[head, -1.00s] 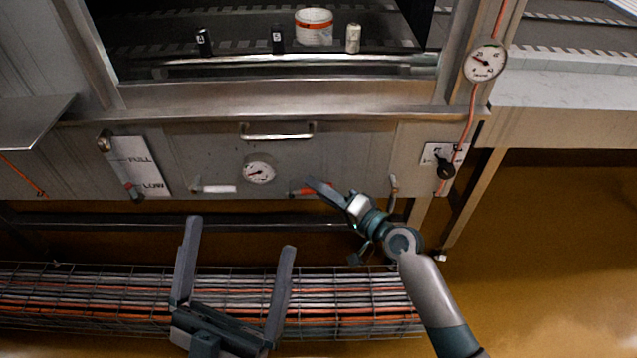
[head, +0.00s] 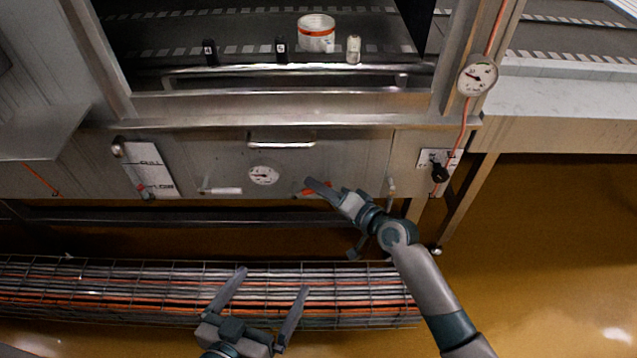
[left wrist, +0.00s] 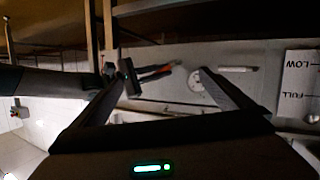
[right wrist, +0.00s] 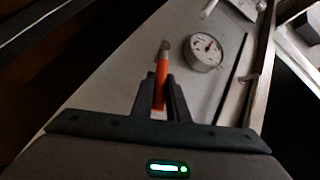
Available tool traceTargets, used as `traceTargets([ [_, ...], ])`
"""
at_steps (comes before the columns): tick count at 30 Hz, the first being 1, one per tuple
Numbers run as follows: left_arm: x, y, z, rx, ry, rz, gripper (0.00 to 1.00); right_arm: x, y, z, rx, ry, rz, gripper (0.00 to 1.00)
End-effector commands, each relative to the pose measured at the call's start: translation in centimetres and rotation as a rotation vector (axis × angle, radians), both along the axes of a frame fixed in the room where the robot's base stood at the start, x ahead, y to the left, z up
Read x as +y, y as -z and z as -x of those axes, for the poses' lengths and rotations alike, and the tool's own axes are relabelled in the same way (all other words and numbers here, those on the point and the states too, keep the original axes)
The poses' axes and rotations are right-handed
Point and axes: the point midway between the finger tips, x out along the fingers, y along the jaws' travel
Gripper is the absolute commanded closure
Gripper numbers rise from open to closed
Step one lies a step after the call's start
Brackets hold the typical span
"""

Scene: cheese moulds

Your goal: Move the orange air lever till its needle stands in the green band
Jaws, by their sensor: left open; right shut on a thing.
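The orange lever (head: 306,191) sits on the steel front panel, to the right of a white handle. My right gripper (head: 311,184) is shut on the orange lever, and the right wrist view shows the lever (right wrist: 161,88) between its fingers, its tip sticking out beyond them. A round white dial (head: 263,175) is left of the lever; the dial (right wrist: 204,51) also shows in the right wrist view with a dark and red needle. Its green band is too small to make out. My left gripper (head: 272,283) is open and empty in front of the cable tray, below the panel.
A second gauge (head: 477,75) hangs on an orange hose at upper right, above a black knob (head: 439,173). A white-handled lever (head: 222,191) and a FULL/LOW plate (head: 151,168) are further left. The wire cable tray (head: 150,290) runs low across the front.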

Motion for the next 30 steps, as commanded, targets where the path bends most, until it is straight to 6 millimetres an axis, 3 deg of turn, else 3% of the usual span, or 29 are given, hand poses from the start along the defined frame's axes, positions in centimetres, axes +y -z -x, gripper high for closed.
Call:
traceTargets([
  [12,3.0,6.6,4.8,0.461,0.005,-0.119,0.01,0.2,-0.5,0.0,0.001,0.0,0.069,1.0],
  [30,4.5,7.8,6.0,0.561,-0.005,-0.17,0.01,0.3,-0.5,0.0,0.001,0.0,0.099,1.0],
])
